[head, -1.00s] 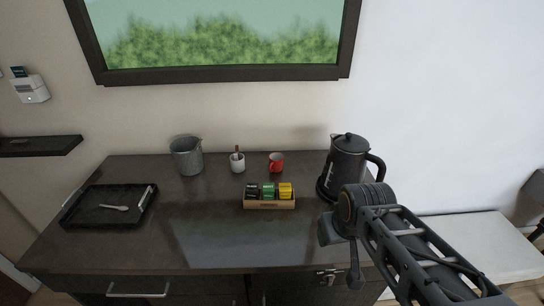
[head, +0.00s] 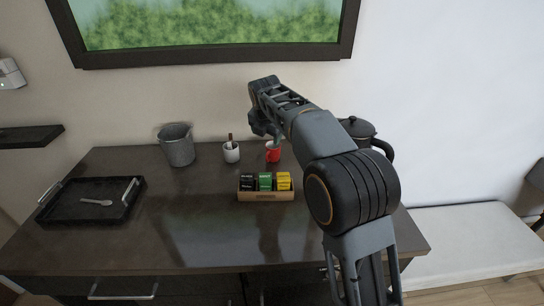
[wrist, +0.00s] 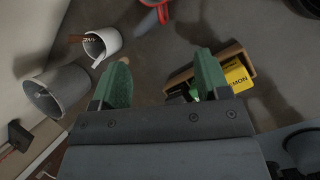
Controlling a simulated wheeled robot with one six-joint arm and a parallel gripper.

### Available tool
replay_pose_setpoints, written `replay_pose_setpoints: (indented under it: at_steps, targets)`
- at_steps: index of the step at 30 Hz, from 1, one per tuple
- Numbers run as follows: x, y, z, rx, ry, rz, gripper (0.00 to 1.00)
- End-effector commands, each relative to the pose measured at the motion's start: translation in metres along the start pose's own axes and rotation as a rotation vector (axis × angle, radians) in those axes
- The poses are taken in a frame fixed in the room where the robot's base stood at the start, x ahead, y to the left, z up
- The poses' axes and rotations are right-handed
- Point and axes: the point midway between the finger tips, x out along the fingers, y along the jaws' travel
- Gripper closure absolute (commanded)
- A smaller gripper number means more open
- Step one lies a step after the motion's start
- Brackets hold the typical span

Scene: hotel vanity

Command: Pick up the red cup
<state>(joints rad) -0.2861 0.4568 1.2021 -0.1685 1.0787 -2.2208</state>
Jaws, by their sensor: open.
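The red cup (head: 273,153) stands on the dark vanity top near the wall, between a white cup and the kettle. In the wrist view it shows only in part, cut off at the top edge (wrist: 153,3). My gripper (wrist: 162,62) is open and empty, with its two green fingers spread above the counter. The red cup lies beyond the fingertips, not between them. In the head view my arm reaches over from the right, and its end is just above and beside the red cup, partly covering it.
A white cup (head: 231,153) holding a brown stick and a grey bucket (head: 178,148) stand left. A wooden box (head: 265,196) of tea packets sits in front. The kettle (head: 356,127) is partly hidden by my arm. A black tray (head: 75,213) lies far left. The front middle is clear.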

Motion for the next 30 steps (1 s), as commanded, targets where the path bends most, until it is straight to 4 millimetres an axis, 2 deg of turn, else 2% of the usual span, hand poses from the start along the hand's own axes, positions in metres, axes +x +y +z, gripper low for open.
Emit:
replay_pose_setpoints:
  at_steps: [6, 12, 22, 30]
  targets:
    - [0.039, 0.003, 0.001, -0.036, 0.0, -0.002, 0.31]
    - [0.07, 0.003, 0.001, -0.034, -0.001, -0.001, 0.31]
    - [0.091, 0.002, 0.001, -0.033, -0.001, -0.001, 0.31]
    - [0.127, 0.001, 0.002, -0.032, -0.002, -0.001, 0.31]
